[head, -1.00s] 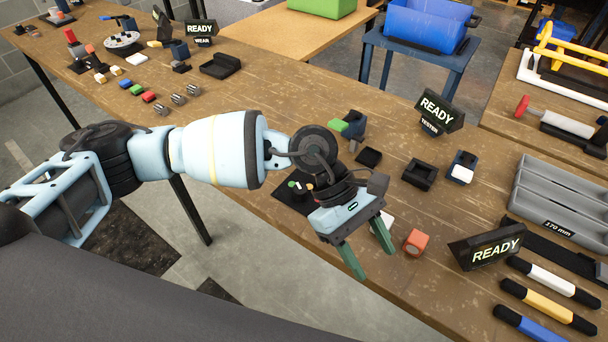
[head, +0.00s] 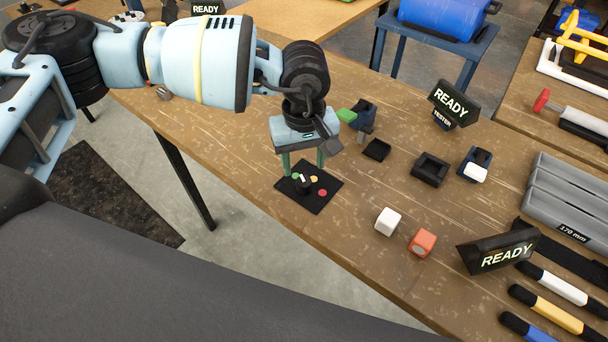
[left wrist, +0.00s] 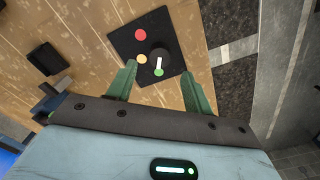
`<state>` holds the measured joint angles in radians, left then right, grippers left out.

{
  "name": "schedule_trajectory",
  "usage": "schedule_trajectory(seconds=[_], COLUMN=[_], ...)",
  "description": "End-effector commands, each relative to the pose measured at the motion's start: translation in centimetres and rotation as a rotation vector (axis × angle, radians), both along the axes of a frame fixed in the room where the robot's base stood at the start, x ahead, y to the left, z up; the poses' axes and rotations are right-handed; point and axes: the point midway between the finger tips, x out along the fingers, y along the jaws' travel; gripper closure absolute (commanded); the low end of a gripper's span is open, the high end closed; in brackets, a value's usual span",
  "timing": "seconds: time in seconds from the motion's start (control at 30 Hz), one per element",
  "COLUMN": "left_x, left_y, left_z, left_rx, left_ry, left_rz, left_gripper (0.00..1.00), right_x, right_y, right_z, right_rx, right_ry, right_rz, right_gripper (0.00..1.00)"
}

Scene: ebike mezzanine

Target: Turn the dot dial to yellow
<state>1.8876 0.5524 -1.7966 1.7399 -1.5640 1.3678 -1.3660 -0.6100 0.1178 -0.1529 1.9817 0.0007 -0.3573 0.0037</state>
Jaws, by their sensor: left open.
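The dot dial is a black knob (head: 305,186) on a flat black plate (head: 316,204) near the table's front edge. Green, yellow-orange and red dots sit around the knob. In the left wrist view the knob (left wrist: 160,57) has a white pointer mark aimed at the green dot (left wrist: 158,72). The yellow dot (left wrist: 143,59) and red dot (left wrist: 140,35) lie to its left. My left gripper (head: 303,167) is open and empty, fingers pointing down, just above and behind the plate; I see no contact with the knob. My right gripper is not in view.
A white cube (head: 388,221) and an orange cube (head: 422,243) lie right of the plate. Black holders (head: 430,169) and a READY tester sign (head: 454,104) stand farther back. Another READY sign (head: 498,251) is at right. The table between plate and cubes is clear.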

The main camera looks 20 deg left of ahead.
Motion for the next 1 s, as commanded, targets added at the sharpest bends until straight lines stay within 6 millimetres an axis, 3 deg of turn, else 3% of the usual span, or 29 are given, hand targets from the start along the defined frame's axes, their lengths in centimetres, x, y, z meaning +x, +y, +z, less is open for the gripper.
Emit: schedule_trajectory(seconds=[0.3, 0.73, 1.0], left_x=[0.0, 0.0, 0.0], left_y=[0.0, -0.1, 0.0], left_z=[-4.4, -5.4, -5.4], left_rx=[0.000, -0.002, -0.002], left_ry=[0.002, 0.001, 0.001], left_rz=[0.001, 0.000, 0.000], left_gripper=[0.49, 0.49, 0.84], right_x=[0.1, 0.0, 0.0], right_y=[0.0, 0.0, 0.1], right_z=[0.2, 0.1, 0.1], right_rx=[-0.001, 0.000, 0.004], right_ry=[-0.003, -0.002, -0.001], right_rz=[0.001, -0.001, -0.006], right_gripper=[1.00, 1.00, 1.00])
